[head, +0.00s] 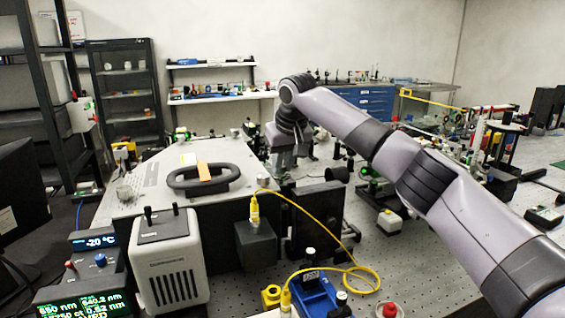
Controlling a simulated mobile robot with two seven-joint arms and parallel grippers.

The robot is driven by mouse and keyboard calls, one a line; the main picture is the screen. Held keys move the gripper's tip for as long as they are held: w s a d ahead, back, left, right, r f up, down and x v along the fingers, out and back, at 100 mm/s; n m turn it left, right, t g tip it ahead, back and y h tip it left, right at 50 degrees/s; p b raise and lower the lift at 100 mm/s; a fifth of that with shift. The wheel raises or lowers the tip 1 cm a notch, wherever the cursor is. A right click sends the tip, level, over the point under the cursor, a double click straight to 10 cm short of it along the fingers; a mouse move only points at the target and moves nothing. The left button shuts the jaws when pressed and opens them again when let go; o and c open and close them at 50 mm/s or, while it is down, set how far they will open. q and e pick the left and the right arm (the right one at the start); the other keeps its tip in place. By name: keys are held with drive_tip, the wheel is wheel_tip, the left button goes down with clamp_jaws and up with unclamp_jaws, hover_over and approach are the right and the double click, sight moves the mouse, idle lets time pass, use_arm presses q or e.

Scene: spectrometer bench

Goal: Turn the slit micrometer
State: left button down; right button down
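My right arm comes in from the right and reaches over the bench. Its gripper (283,162) hangs downward at the far right corner of the spectrometer box (150,180). Its fingertips are small and dark there, and I cannot tell whether they are open or shut. I cannot make out the slit micrometer; the gripper and wrist cover part of that corner. The box has a pale grey top with a black oval handle (186,181) and an orange tag (208,171). My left gripper is not in view.
A white vented unit (168,266) and two readout displays (84,302) stand at the front left. A yellow cable (341,238) loops from a dark block (256,245) to a blue device (312,297). Optics crowd the bench on the right. Some perforated bench top (425,270) is bare.

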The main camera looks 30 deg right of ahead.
drive_tip(key=shift+m, duration=0.4)
drive_tip(key=m+h, duration=0.1)
drive_tip(key=m, duration=0.2)
drive_tip(key=shift+a+g, duration=0.15)
drive_tip(key=shift+g, duration=0.15)
drive_tip(key=m+h, duration=0.1)
drive_tip(key=m, duration=0.2)
drive_tip(key=m+g+h, duration=0.1)
drive_tip(key=m, duration=0.2)
drive_tip(key=shift+w+r, duration=0.1)
drive_tip(key=shift+w, duration=0.05)
drive_tip(key=c, duration=1.3)
unclamp_jaws()
